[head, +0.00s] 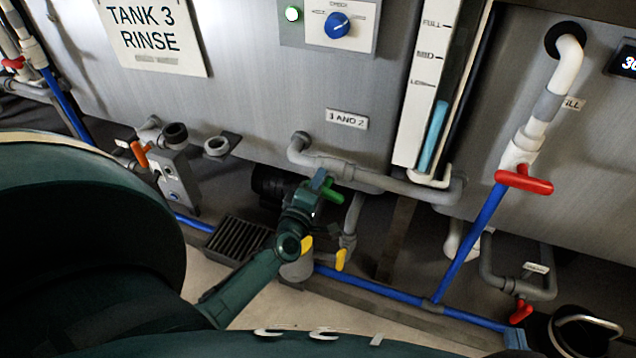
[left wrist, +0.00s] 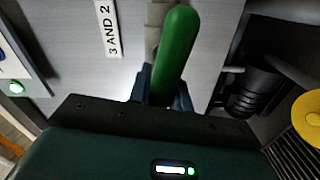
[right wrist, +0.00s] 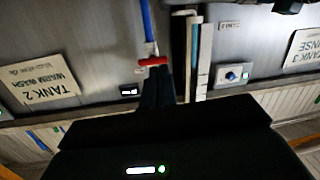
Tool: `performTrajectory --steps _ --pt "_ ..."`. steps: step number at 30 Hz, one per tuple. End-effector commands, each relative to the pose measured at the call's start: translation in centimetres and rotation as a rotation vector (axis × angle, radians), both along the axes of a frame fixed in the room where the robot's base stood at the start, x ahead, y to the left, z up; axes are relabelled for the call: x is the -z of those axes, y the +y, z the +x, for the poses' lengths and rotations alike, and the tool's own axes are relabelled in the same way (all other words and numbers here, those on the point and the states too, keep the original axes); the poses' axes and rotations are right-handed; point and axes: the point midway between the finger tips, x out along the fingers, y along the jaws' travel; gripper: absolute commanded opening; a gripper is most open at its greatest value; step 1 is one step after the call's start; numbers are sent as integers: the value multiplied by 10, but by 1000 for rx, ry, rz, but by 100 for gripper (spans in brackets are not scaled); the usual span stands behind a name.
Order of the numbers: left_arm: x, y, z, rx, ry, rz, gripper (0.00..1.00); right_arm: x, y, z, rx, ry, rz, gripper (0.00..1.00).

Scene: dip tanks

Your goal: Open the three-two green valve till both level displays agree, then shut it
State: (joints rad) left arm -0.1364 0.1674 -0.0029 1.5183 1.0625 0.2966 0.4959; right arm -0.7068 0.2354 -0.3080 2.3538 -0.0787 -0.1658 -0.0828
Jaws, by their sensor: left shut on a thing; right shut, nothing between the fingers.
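The green valve handle (head: 332,194) sits on the grey pipe below the "3 AND 2" label (head: 347,119). My left gripper (head: 320,182) is shut on it; in the left wrist view the handle (left wrist: 178,45) rises between the fingers. Whether the valve is open I cannot tell. One level display (head: 434,132), marked FULL, MID and LOW, has a blue column topping out below the lowest mark. A second level display is not clearly in view. My right gripper (right wrist: 157,88) is shut and empty, seen only in the right wrist view, near a red handle.
A red valve handle (head: 525,180) is on the fill pipe at right, with another red one (head: 520,312) lower down. An orange handle (head: 139,153) is at left. A blue knob (head: 337,25) is above.

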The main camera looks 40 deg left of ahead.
Motion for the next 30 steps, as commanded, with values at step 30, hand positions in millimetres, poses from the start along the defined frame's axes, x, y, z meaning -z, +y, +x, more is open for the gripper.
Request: performTrajectory --steps 30 --pt "7 0 -1 0 -48 -217 23 -5 2 3 -18 -88 -2 0"
